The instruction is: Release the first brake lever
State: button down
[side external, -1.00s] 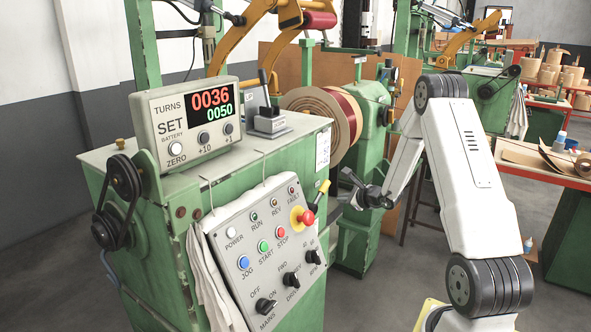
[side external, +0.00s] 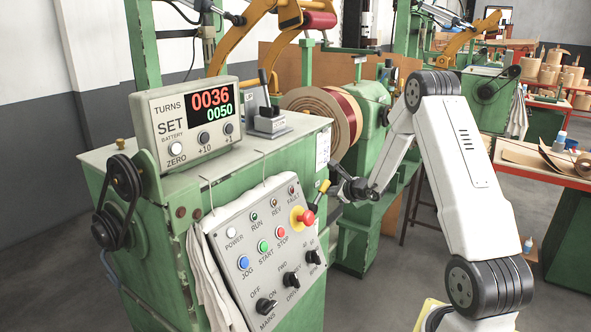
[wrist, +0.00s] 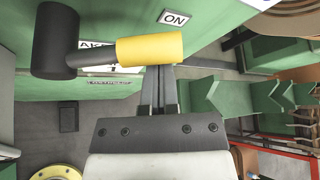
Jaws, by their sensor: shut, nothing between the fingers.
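The brake lever has a yellow grip (wrist: 150,48) on a dark rod with a thick black hub (wrist: 55,40), in front of the green cabinet in the wrist view. In the side view its yellow grip (side external: 323,187) points up and right at the cabinet's right edge. My gripper (wrist: 158,74) is shut and empty, its fingers side by side and reaching up to the grip's lower edge. The grip hides the fingertips, so I cannot tell whether they touch it. In the side view my gripper (side external: 338,184) is just right of the grip.
An "ON" label (wrist: 174,18) is on the cabinet above the grip; another label is partly hidden behind the lever. The control panel (side external: 265,255) with a red stop button (side external: 306,217) is left of and below the lever. The wound coil (side external: 345,118) stands behind.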

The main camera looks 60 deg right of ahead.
jog(key=shift+a+r, duration=0.25)
jog(key=shift+r, duration=0.45)
dwell(0.6)
jog(key=shift+a+r, duration=0.3)
jog(key=shift+r, duration=0.25)
jog(key=shift+a+r, duration=1.2)
jog(key=shift+a, duration=0.4)
jog(key=shift+a+r, duration=0.25)
jog(key=shift+a, duration=0.45)
jog(key=shift+a+r, duration=0.25)
jog(key=shift+a, duration=0.6)
send_near(327, 182)
jog(key=shift+s+a+f, duration=0.25)
jog(key=shift+s+a, duration=0.15)
jog(key=shift+a, duration=0.4)
jog(key=shift+s+a+f, duration=0.2)
jog(key=shift+s+a, duration=0.2)
jog(key=shift+a, duration=0.45)
jog(key=shift+s+a+f, duration=0.25)
jog(key=shift+s+a, duration=0.15)
jog(key=shift+a, duration=0.4)
